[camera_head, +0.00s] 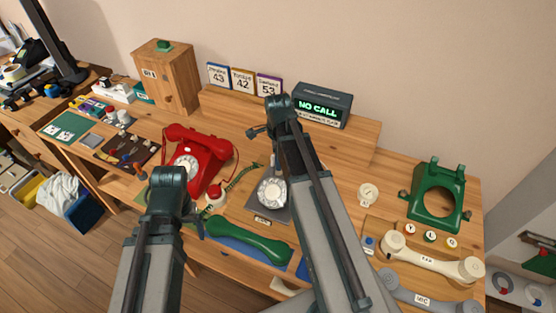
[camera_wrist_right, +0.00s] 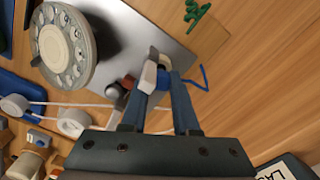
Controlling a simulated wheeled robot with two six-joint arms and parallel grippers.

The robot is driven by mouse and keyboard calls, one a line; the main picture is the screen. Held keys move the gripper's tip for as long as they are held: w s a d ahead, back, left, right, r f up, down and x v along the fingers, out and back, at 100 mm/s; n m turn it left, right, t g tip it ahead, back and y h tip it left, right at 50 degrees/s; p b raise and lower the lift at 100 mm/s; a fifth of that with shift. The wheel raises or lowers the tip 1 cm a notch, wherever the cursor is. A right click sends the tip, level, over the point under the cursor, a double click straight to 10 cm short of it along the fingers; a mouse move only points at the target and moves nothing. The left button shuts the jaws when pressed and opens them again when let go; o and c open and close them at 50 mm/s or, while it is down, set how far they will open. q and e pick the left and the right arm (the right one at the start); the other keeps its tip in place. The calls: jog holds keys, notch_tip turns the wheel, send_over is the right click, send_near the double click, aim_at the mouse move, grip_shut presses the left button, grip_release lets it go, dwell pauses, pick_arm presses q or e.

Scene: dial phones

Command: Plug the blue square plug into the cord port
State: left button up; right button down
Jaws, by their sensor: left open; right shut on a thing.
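In the right wrist view my right gripper (camera_wrist_right: 162,85) is shut on a small blue plug (camera_wrist_right: 163,79), mostly covered by the fingers. A pale block also shows at the fingertips. The gripper is at the edge of a grey plate (camera_wrist_right: 150,22), beside a round cream dial (camera_wrist_right: 62,46). I cannot make out the cord port; whether the plug touches anything is unclear.
A red phone (camera_head: 190,160) stands left of the dial, and a green handset (camera_head: 250,241) lies in front. A green phone body (camera_head: 437,193) and a cream handset (camera_head: 430,260) are at the right. A "NO CALL" display (camera_head: 321,106) stands behind.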

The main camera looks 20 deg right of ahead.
jog(key=shift+f+b, duration=0.45)
jog(key=shift+b, duration=0.05)
dwell(0.4)
jog(key=c, duration=0.6)
grip_release()
jog(key=shift+r, duration=0.1)
notch_tip(320, 180, up, 14)
jog(key=p, duration=1.4)
jog(key=shift+f, duration=0.2)
